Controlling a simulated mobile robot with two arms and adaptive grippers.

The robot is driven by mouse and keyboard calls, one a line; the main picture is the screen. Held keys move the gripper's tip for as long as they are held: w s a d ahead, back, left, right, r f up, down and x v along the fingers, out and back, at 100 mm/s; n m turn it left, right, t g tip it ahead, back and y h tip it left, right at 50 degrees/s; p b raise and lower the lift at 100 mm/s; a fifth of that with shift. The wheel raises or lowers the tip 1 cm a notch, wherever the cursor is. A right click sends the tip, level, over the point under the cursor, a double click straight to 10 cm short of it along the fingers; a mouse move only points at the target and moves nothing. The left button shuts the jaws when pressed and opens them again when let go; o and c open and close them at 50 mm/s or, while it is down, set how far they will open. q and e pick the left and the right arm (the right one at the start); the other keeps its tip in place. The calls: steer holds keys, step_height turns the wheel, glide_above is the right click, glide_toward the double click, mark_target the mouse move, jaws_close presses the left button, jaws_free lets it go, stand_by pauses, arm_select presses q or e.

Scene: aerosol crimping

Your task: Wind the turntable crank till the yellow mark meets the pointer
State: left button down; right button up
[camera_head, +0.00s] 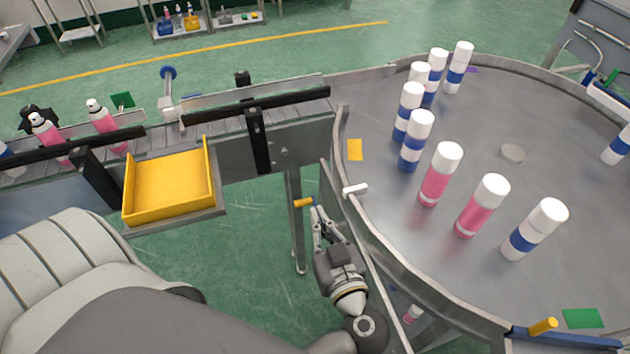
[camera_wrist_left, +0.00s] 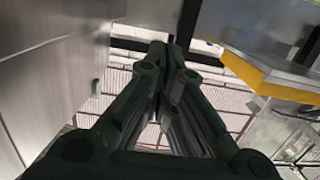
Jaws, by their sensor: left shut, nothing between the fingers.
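The round grey turntable (camera_head: 470,180) fills the right side of the head view. Its yellow mark (camera_head: 355,149) lies near the left rim. A white pointer (camera_head: 355,189) sits on that rim, with the mark a short way beyond it and apart from it. A yellow knob (camera_head: 303,202), apparently the crank's grip, shows just outside the rim; the rest of the crank is hard to make out. My left gripper (camera_head: 317,213) is shut and empty, close beside the knob; contact cannot be told. Its closed fingers (camera_wrist_left: 165,85) also show in the left wrist view. My right gripper is not in view.
Several white-capped cans (camera_head: 433,174) with pink or blue bands stand on the turntable. A green mark (camera_head: 583,318) and a purple mark (camera_head: 473,70) are on it too. A yellow tray (camera_head: 170,187) and a conveyor (camera_head: 225,121) are to the left. Another yellow knob (camera_head: 543,326) is at the lower right.

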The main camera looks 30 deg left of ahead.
arm_select(q)
steer(key=b, duration=0.6)
glide_above(305, 201)
steer(key=v, duration=0.3)
step_height(305, 201, down, 2)
steer(key=shift+a+f+b, duration=0.25)
steer(key=shift+f+b, duration=0.75)
steer(key=shift+b, duration=0.6)
steer(key=shift+a+f+b, duration=0.25)
steer(key=shift+f+b, duration=0.8)
steer(key=shift+b, duration=0.5)
